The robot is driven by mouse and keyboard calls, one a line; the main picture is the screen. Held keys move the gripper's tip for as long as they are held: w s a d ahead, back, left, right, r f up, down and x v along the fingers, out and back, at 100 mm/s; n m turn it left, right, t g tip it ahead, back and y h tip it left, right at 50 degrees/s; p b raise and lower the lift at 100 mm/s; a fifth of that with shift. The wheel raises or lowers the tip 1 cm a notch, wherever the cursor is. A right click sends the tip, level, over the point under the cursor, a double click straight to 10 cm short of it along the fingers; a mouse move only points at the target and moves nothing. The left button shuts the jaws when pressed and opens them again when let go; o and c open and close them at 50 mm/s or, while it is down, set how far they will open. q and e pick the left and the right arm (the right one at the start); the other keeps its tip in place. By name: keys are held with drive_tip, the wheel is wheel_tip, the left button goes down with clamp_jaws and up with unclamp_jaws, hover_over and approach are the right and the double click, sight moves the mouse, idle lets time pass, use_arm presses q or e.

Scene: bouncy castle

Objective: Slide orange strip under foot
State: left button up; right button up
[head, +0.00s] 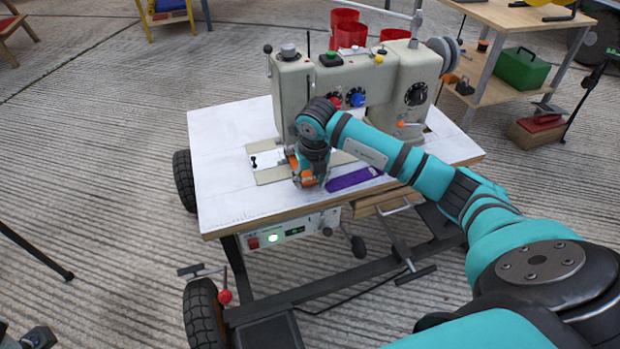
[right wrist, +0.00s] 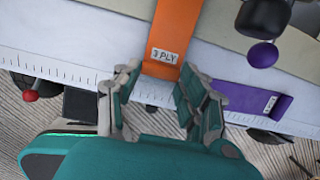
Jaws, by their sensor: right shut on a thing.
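The orange strip (right wrist: 175,42), labelled "3 PLY", runs away from my right gripper (right wrist: 163,98) in the right wrist view. In the head view only small orange parts (head: 292,161) show around my right gripper (head: 308,184). That gripper is shut on the strip's near end, low over the front of the table. The sewing machine (head: 293,92) stands at the back of the white table. Its foot is hidden behind my right arm in the head view. A small dark part in the lower left corner looks like my left gripper (head: 36,338), mostly cut off.
A purple strip (head: 352,179) lies on the table (head: 222,150) just right of my right gripper; it also shows in the right wrist view (right wrist: 268,104). A pale plate with a black mark (head: 262,160) lies to the left. Red cups (head: 350,34) stand behind the machine.

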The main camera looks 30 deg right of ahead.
drive_tip(key=shift+f, duration=0.1)
drive_tip(key=o, duration=0.9)
drive_tip(key=shift+o, duration=0.2)
drive_tip(key=v, duration=1.2)
